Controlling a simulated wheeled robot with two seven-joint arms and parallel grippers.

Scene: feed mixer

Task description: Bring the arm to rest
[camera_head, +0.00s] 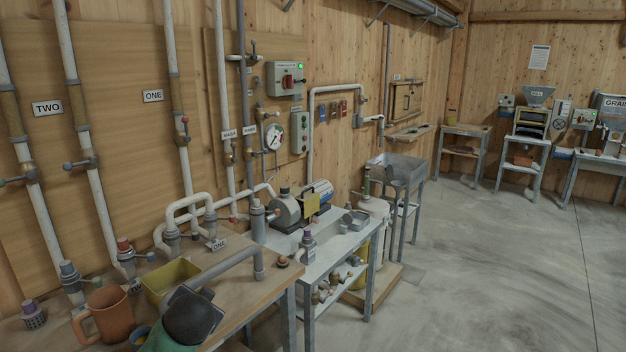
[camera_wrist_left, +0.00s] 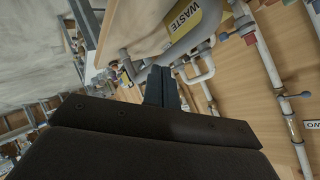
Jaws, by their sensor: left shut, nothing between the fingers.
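My left gripper (camera_wrist_left: 161,78) shows in the left wrist view with its two dark fingers together and nothing between them. My right gripper is in neither view.
The wooden bench (camera_head: 243,290) holds an orange-brown mug (camera_head: 103,315), a yellow bin (camera_head: 168,279) and a grey pipe (camera_head: 228,264). White pipes line the wall behind. A pump (camera_head: 288,210) stands on the metal bench beyond. The concrete floor (camera_head: 500,270) at right is clear.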

